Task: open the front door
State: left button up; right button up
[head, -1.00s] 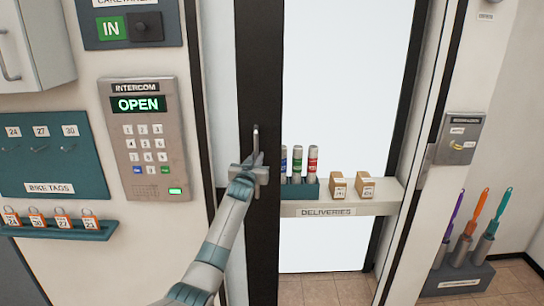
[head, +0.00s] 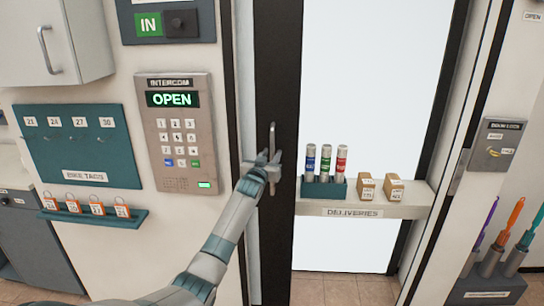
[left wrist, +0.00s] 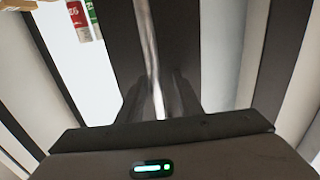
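The front door has a dark stile (head: 278,70) with a pale, bright panel (head: 375,100) to its right. An upright metal bar handle (head: 272,132) is fixed to the stile. My left gripper (head: 266,160) is at the handle, its arm coming up from below. In the left wrist view the handle (left wrist: 151,45) runs down between the two dark fingers (left wrist: 158,100), which sit close on both sides of it. Finger contact is partly hidden behind the gripper body. A pale strip shows between the stile and the left frame. My right gripper is not in view.
A deliveries shelf (head: 352,212) with tubes (head: 326,163) and small boxes (head: 367,188) stands right of the stile. An intercom (head: 174,130) reading OPEN and a bike tag board (head: 80,148) are on the left wall. A lock box (head: 495,145) and umbrella-like rods (head: 513,225) are on the right.

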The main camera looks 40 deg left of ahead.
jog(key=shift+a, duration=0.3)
pick_arm(q)
jog(key=shift+s+d, duration=0.1)
jog(key=shift+s, duration=0.05)
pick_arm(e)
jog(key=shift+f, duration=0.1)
